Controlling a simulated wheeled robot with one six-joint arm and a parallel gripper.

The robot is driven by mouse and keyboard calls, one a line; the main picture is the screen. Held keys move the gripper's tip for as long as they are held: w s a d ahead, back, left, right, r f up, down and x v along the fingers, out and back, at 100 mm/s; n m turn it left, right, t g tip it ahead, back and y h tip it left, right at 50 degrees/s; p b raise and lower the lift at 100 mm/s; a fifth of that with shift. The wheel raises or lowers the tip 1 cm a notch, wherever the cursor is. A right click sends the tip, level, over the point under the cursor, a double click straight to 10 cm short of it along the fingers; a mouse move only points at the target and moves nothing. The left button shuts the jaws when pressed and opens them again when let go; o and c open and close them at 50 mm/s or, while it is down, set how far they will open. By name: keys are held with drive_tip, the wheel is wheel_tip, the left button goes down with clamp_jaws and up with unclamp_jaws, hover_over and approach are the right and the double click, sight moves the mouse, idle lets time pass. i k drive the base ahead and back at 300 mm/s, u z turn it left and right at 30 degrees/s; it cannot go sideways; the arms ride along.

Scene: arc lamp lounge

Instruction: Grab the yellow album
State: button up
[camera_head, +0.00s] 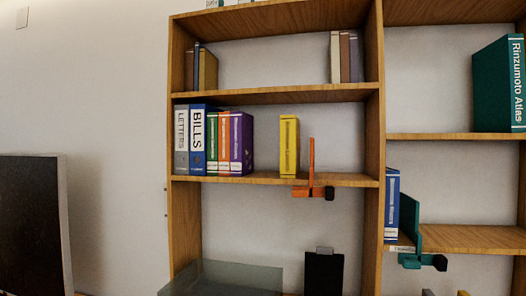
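The yellow album (289,147) stands upright on the middle shelf of the wooden bookcase, with its labelled spine facing me. A bare gap separates it from the row of binders on its left. An orange bookend (311,158) with a dark clamp at the shelf's front edge stands just to its right, with a small gap showing between them. My gripper is not visible in this view.
A purple album (241,143) ends the binder row on the left. A blue album (391,205) and a teal bookend (409,222) stand on a lower right shelf. A glass-like surface (225,277) and a dark upright object (324,274) are below.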

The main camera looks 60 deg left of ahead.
sight(289, 124)
drive_tip(key=u, duration=0.45)
drive_tip(key=k, duration=1)
drive_tip(key=u, duration=1.2)
drive_tip(key=i, duration=1.45)
drive_tip(key=z, duration=0.2)
